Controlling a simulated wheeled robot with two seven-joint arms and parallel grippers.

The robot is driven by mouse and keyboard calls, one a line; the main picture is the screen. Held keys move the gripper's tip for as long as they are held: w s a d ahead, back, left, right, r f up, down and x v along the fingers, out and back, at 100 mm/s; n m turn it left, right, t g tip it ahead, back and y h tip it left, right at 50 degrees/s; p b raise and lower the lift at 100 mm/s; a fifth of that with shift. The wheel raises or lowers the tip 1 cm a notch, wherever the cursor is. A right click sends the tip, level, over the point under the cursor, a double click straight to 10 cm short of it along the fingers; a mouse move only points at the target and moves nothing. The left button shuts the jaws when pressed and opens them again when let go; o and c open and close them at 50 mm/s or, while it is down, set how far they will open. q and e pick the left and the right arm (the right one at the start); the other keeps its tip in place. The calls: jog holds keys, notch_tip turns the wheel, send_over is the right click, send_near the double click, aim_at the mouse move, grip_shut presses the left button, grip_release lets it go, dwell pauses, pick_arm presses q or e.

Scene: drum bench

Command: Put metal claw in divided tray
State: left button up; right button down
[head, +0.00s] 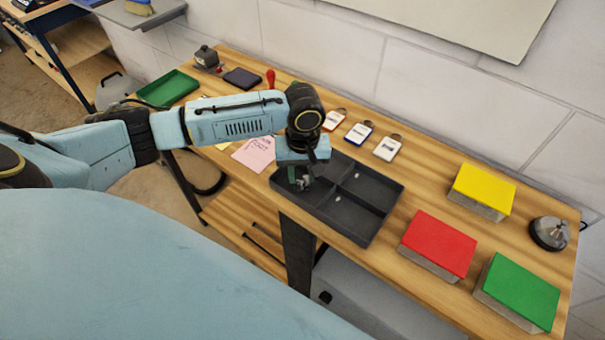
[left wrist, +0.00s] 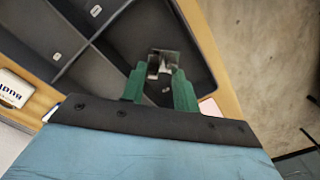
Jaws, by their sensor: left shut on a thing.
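The divided tray (head: 379,195) is dark grey with several compartments and lies on the wooden bench. My left gripper (head: 300,180) points down over the tray's left end in the head view. In the left wrist view its green fingers (left wrist: 160,85) are shut on the metal claw (left wrist: 164,62), a small shiny metal piece at the fingertips. The claw is over a corner compartment of the tray, which also shows in the left wrist view (left wrist: 107,91). I cannot tell whether the claw touches the compartment floor. My right gripper is not in view.
Red (head: 439,243), yellow (head: 483,188) and green (head: 522,288) topped boxes and a silver bell (head: 550,233) stand to the right. Several tags, including a white one (head: 388,147), lie behind the tray. A pink note (head: 255,153) and a green tray (head: 168,88) lie to the left.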

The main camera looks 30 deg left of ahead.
pick_arm(q)
jog(key=shift+f, duration=0.35)
jog(key=o, duration=0.7)
jog(key=shift+f, duration=0.1)
jog(key=shift+o, duration=0.2)
notch_tip(320, 180, up, 12)
jog(key=p, duration=0.1)
jog(key=shift+w+d, duration=0.1)
